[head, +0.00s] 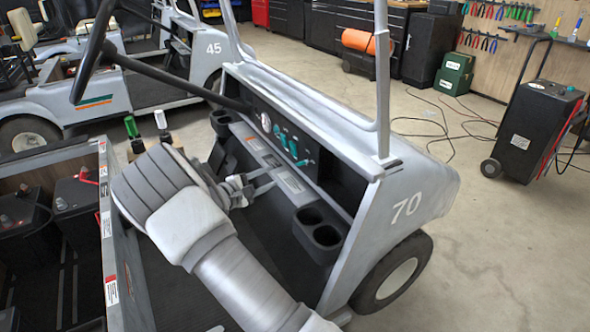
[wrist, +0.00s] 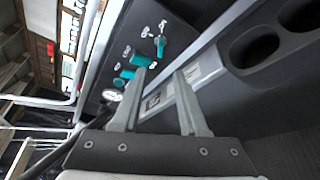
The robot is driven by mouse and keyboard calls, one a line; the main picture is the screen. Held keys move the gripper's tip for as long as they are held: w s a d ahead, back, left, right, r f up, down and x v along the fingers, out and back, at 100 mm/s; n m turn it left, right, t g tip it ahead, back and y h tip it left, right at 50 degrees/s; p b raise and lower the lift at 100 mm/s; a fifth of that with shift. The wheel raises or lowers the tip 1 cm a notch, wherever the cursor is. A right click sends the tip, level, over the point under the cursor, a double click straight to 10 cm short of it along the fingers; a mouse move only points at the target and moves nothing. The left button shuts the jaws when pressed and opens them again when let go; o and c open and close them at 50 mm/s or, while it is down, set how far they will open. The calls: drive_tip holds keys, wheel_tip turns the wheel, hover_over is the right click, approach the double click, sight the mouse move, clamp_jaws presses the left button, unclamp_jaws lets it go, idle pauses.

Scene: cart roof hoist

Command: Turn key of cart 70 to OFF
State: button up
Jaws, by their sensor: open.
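Cart 70 (head: 407,207) stands in front of me, its dark dash panel (head: 312,175) facing my arm. A small teal key (wrist: 160,46) sits at one end of the row of teal controls in the wrist view; it also shows in the head view (head: 302,162). Small white labels surround it, too small to read surely, so I cannot tell its setting. My gripper (head: 268,181) is open and empty before the dash. In the wrist view my gripper (wrist: 160,72) has its fingers apart, pointing toward the panel, with the key beyond the gap, apart from both fingertips.
Two teal switches (wrist: 124,72) and a round white gauge (wrist: 112,95) sit beside the key. The steering column (head: 180,75) crosses at left. Cup holders (head: 321,226) lie below the dash at right. A roof post (head: 382,80) rises in front. Cart 45 (head: 214,48) stands behind.

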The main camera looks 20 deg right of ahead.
sight(297, 165)
drive_tip(key=b+x, duration=0.2)
drive_tip(key=x, duration=1)
drive_tip(key=shift+w+d+f+b, duration=0.1)
drive_tip(key=shift+d+b, duration=0.2)
drive_tip(key=shift+b, duration=0.1)
clamp_jaws()
